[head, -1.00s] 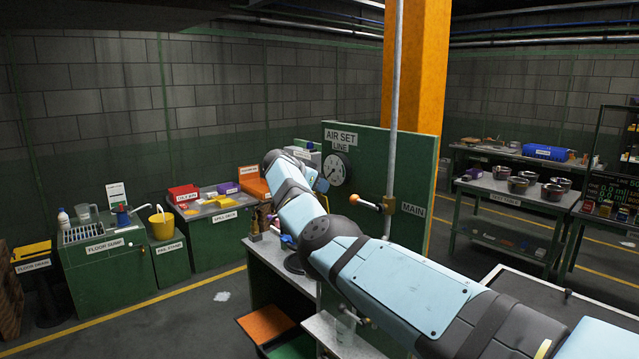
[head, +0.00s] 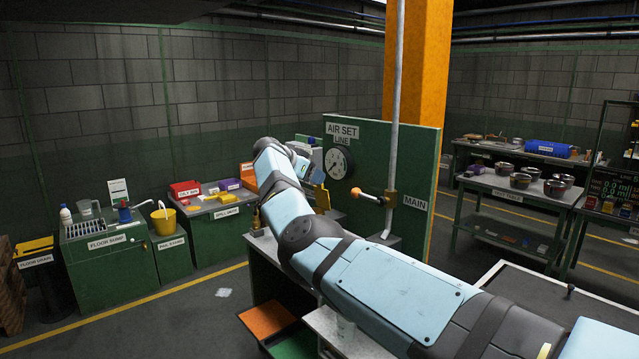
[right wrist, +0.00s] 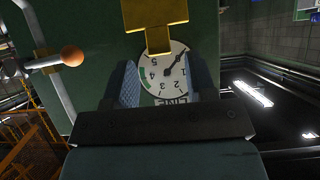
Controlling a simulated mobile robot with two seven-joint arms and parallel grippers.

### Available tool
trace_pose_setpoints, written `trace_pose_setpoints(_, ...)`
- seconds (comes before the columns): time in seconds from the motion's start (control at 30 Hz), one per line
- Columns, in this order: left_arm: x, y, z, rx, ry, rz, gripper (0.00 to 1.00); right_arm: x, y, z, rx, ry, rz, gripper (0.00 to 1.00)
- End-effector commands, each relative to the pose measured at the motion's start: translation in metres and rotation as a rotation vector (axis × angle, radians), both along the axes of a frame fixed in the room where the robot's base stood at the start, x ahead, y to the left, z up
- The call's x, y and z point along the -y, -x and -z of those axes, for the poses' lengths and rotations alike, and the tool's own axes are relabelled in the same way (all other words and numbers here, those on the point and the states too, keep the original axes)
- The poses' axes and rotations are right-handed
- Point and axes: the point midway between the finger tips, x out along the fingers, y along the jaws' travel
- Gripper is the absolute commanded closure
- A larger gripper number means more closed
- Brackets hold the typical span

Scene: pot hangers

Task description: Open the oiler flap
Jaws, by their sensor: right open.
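My right gripper (right wrist: 160,70) is open in the right wrist view, its two blue-grey fingers apart with nothing between them. A yellow brass-like block on a short stem (right wrist: 155,22) is just beyond the fingertips, apart from them. A yellow part also shows beside the arm's end in the head view (head: 321,198). I cannot tell whether it is the oiler flap; no flap edge or hinge is clear. In the head view my right arm reaches to the bench before the green panel (head: 420,160), and its gripper is largely hidden. My left gripper is not in view.
A round gauge (head: 337,163) is on the panel, upside down in the right wrist view (right wrist: 165,75). An orange-knobbed lever (head: 372,196) and a vertical pipe (head: 394,110) stand close to the right of my arm. The floor at left (head: 190,310) is mostly clear.

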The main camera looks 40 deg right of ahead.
Motion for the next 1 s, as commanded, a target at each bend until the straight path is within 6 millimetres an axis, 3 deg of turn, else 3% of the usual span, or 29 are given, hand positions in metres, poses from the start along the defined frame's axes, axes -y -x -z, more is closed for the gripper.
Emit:
trace_pose_setpoints(0.2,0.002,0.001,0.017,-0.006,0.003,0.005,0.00,-0.045,0.003,-0.025,0.003,-0.002,-0.002,0.49)
trace_pose_setpoints(0.4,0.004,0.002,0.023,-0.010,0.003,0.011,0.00,-0.072,0.006,-0.043,0.001,-0.002,0.000,0.49)
trace_pose_setpoints(0.6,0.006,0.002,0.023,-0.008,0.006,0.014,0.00,-0.082,0.007,-0.050,-0.001,-0.002,0.001,0.49)
trace_pose_setpoints(1.0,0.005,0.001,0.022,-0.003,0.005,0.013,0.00,-0.082,0.007,-0.050,-0.001,-0.002,0.001,0.49)
